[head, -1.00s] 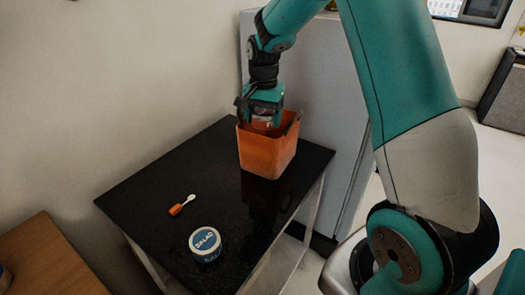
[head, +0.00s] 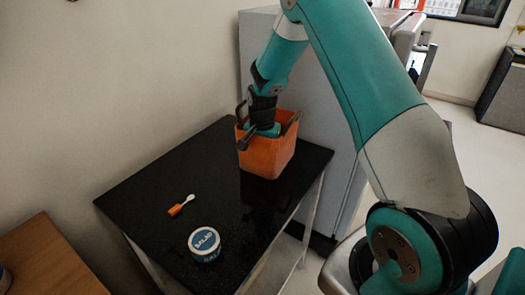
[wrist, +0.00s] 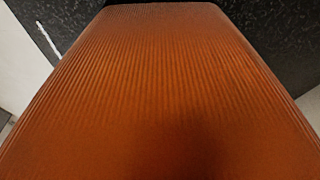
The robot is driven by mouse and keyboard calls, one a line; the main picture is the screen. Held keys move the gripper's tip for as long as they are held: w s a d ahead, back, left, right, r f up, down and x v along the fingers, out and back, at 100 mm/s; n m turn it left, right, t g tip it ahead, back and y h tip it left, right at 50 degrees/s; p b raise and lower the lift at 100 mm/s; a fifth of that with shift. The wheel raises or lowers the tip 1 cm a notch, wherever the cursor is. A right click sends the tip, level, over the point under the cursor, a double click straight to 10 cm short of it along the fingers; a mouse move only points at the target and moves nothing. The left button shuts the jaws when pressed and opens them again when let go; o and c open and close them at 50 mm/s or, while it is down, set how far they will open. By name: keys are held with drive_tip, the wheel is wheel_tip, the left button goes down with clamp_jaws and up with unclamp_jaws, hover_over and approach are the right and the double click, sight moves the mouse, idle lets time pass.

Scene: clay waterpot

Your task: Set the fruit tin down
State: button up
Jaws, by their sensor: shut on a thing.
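My gripper (head: 262,131) reaches down into the mouth of an orange basket (head: 267,158) on the black table. Its fingertips are hidden behind the basket's wall. I cannot tell whether the tin touches the basket's floor. The wrist view is filled by the ribbed orange wall of the basket (wrist: 160,80), with neither the fingers nor the tin showing.
The black table (head: 150,190) also holds a blue-and-white labelled tub (head: 205,244) at the front and a small orange-and-white brush-like item (head: 181,205) at the left. A grey cabinet (head: 318,120) stands close behind the basket. A wooden surface (head: 50,262) is at lower left.

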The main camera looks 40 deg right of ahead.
drive_tip(key=shift+f, duration=0.5)
drive_tip(key=shift+f+b, duration=0.1)
drive_tip(key=shift+b, duration=0.2)
drive_tip(key=o, duration=0.6)
drive_tip(key=shift+s, duration=0.1)
drive_tip(key=shift+o, duration=0.8)
drive_tip(key=shift+s+f, duration=0.1)
drive_tip(key=shift+f, duration=0.05)
drive_tip(key=r, duration=1.3)
drive_tip(key=shift+w, duration=0.2)
drive_tip(key=s+a+r+n, duration=0.4)
drive_tip(key=a+r, duration=0.1)
drive_tip(key=a, duration=0.3)
drive_tip(key=s+a+r+n+y, duration=0.2)
drive_tip(key=s+a+n, duration=0.5)
drive_tip(key=s, duration=0.5)
drive_tip(key=s+a+r+n+y, duration=0.2)
drive_tip(key=s+a+n, duration=0.5)
drive_tip(key=s, duration=0.5)
drive_tip(key=shift+a+r, duration=0.25)
drive_tip(key=shift+a, duration=0.75)
